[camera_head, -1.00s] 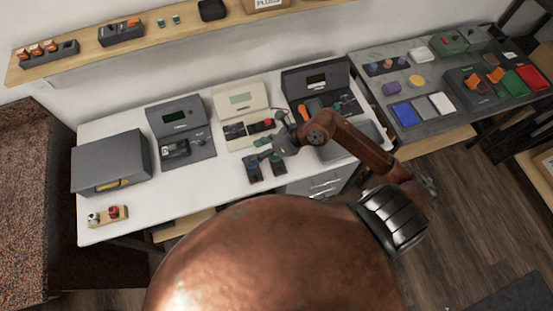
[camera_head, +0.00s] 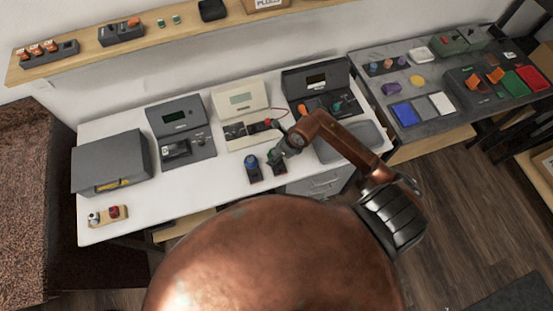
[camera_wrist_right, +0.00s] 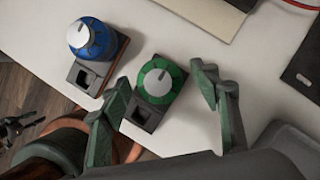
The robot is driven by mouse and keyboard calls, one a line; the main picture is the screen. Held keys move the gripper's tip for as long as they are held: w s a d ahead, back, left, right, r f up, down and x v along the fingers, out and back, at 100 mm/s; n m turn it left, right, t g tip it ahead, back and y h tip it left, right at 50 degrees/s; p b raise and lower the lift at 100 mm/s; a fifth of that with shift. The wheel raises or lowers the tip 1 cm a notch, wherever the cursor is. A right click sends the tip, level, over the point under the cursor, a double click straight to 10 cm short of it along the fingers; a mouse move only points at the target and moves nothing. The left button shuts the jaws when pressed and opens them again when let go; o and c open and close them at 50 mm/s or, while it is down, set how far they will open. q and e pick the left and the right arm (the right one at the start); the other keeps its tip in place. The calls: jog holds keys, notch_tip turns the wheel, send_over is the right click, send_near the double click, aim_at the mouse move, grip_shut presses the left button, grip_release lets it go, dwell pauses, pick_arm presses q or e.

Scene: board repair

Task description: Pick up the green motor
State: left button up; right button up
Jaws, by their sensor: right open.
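The green motor (camera_wrist_right: 161,79), a round green body with a silver cap, sits upright on a dark holder (camera_wrist_right: 141,112) at the table's front edge. In the head view the green motor (camera_head: 273,156) is partly covered by my right gripper (camera_head: 277,157). In the right wrist view my right gripper (camera_wrist_right: 163,105) is open, with one finger on each side of the green motor and visible gaps to it. A blue motor (camera_wrist_right: 91,38) stands on its own holder to the left, also seen in the head view (camera_head: 251,162).
Behind the motors stand a beige device (camera_head: 242,100) and a dark device (camera_head: 317,80) with a red wire between. A grey tray (camera_head: 350,142) lies to the right.

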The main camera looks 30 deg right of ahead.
jog(key=shift+f, duration=0.1)
jog(key=c, duration=1.3)
